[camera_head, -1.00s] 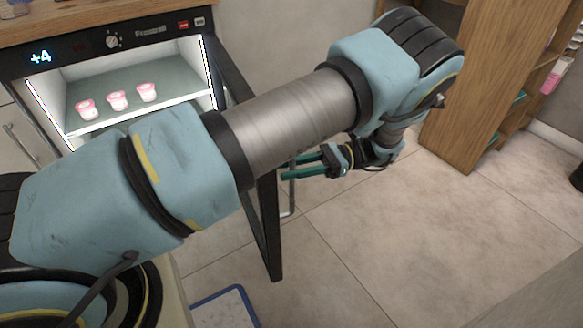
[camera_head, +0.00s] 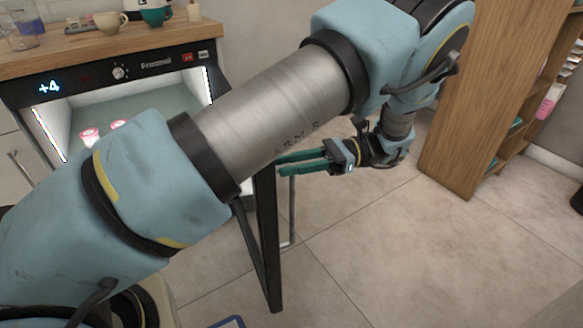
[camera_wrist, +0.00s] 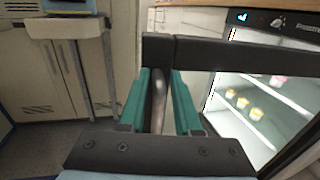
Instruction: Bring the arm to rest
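My arm crosses the head view from lower left to upper right, bent at the elbow and folded back. My gripper (camera_head: 280,165) points left, its two teal fingers apart with nothing held. In the wrist view my gripper (camera_wrist: 160,72) shows a gap between the fingers. The grey door handle (camera_wrist: 158,95) appears in that gap; I cannot tell if it lies between the fingers or beyond them. The open fridge door (camera_head: 268,240) stands beside the fingertips, its handle bar (camera_head: 291,212) just below them.
The lit fridge (camera_head: 130,70) holds small pink-lidded cups (camera_head: 89,136), partly hidden by my arm. Cups and glassware stand on the wooden counter (camera_head: 60,50) above. A wooden shelf unit (camera_head: 470,100) stands at right. The tiled floor (camera_head: 400,250) in the middle is clear.

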